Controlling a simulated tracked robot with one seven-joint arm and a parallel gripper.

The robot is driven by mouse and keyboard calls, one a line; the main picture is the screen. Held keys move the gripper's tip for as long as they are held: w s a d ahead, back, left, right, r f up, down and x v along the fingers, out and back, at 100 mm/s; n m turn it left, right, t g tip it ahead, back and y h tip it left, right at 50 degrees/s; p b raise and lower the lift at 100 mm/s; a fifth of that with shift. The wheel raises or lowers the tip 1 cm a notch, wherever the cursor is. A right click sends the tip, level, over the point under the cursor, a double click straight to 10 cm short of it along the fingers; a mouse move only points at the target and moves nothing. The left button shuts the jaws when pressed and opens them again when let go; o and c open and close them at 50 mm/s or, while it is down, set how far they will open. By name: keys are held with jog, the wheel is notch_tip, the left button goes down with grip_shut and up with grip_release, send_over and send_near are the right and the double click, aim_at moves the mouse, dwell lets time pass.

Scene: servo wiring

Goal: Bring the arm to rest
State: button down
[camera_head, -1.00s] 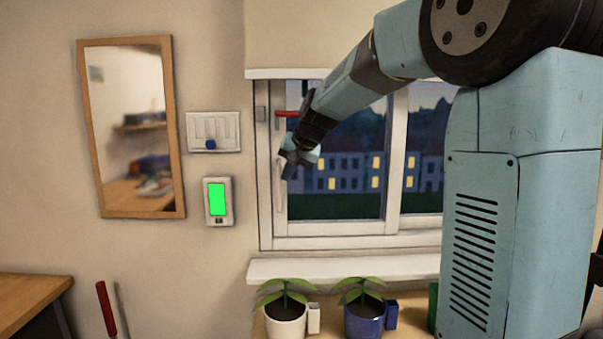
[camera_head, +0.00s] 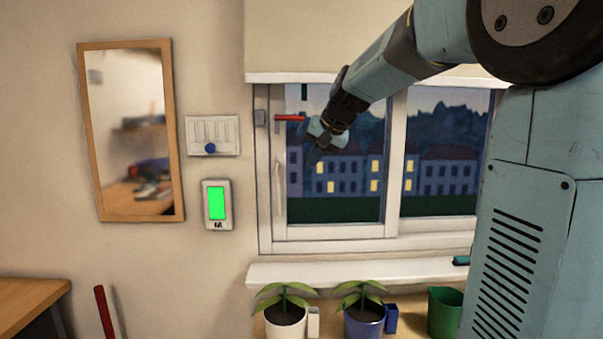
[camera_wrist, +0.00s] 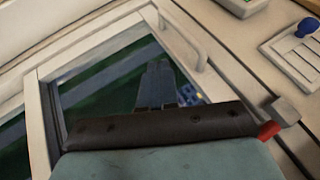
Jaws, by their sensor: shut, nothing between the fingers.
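My gripper (camera_head: 317,145) is at the end of my raised arm, in front of the window's left pane in the head view. It is shut and empty. It looks just right of and below the red handle (camera_head: 290,118) in the picture; I cannot tell the exact gap. In the wrist view my gripper's fingers (camera_wrist: 158,66) lie together against the dark pane. A piece of the red handle (camera_wrist: 269,131) shows at the right behind my wrist.
The window (camera_head: 395,150) is ahead, with its sill (camera_head: 350,270) below. A white plant pot (camera_head: 285,321), a blue pot (camera_head: 364,322) and a green pot (camera_head: 444,312) stand below the sill. A slider panel (camera_head: 212,136), a green-lit panel (camera_head: 217,204) and a mirror (camera_head: 130,130) hang left.

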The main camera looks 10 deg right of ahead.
jog(key=s+d+f+n+h, duration=0.1)
jog(key=s+f, duration=0.3)
jog(key=s, duration=0.6)
jog(key=s+d+f+n+h, duration=0.1)
jog(key=s+f, duration=0.3)
jog(key=s, duration=0.6)
jog(key=s+d+f+n+h, duration=0.1)
jog(key=s+f, duration=0.4)
jog(key=s, duration=0.6)
jog(key=shift+d+g+h, duration=0.2)
jog(key=shift+g+h, duration=0.1)
jog(key=shift+g, duration=0.1)
